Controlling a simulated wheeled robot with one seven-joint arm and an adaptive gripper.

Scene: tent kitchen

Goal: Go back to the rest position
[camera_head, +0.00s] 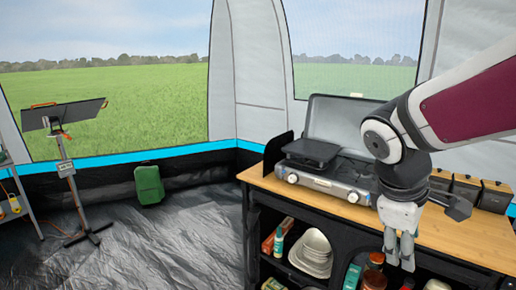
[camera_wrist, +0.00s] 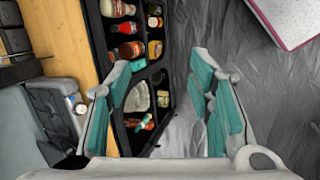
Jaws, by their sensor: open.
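My gripper (camera_head: 400,248) hangs pointing down in front of the kitchen unit's front edge, at the right of the head view. In the wrist view my gripper (camera_wrist: 160,100) shows two teal-padded fingers spread wide apart, with nothing between them. Below the fingers lie the unit's open shelves and the dark floor. My arm comes in from the right edge of the head view and bends down at the wrist.
The wooden counter (camera_head: 460,235) carries a camping stove (camera_head: 330,182) with a raised lid. Shelves below hold stacked bowls (camera_head: 312,252) and several jars. A green case (camera_head: 149,184) and a stand (camera_head: 72,180) are at the left. The floor (camera_head: 170,240) between is largely clear.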

